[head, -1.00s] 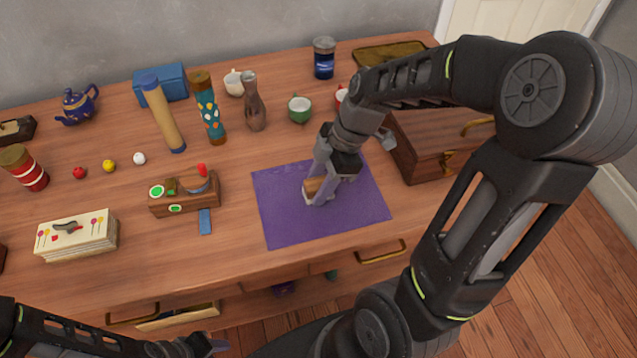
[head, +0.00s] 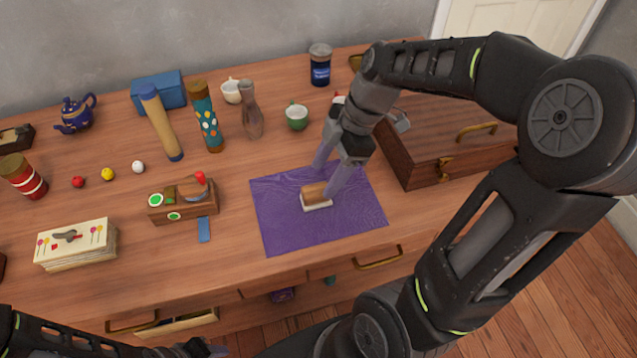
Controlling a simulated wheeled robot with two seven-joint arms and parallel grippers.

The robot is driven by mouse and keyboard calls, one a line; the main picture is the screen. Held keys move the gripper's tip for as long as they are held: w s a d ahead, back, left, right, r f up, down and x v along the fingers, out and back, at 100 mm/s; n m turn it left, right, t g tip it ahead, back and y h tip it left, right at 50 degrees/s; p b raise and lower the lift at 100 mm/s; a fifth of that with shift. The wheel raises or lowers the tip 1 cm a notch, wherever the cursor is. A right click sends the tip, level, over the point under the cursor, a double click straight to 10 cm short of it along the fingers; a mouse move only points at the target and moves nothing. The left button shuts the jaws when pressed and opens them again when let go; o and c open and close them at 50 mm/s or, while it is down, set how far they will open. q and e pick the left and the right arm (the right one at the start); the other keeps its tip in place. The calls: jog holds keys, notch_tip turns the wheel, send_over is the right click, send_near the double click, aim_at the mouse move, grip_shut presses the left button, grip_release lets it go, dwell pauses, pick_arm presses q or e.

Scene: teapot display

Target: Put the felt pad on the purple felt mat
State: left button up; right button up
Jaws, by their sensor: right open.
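The felt pad (head: 316,197), a small block with a brown wooden top and a whitish base, lies on the purple felt mat (head: 283,228), near its middle. My right gripper (head: 325,181) is open just above and behind the pad. One finger passes close to the pad's right end; whether it touches cannot be told. The other finger is farther back over the mat. My left arm shows at the bottom left edge; its gripper (head: 205,348) is only partly in view, and its jaws cannot be made out.
A brown wooden chest (head: 440,150) stands right of the mat, close to my right arm. A wooden box with green dots (head: 183,205) and a blue strip (head: 204,229) lie to the left. Cups, a vase (head: 251,115) and tubes stand behind. The mat's front is clear.

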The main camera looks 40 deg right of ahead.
jog(key=v, duration=0.6)
dwell(2.4)
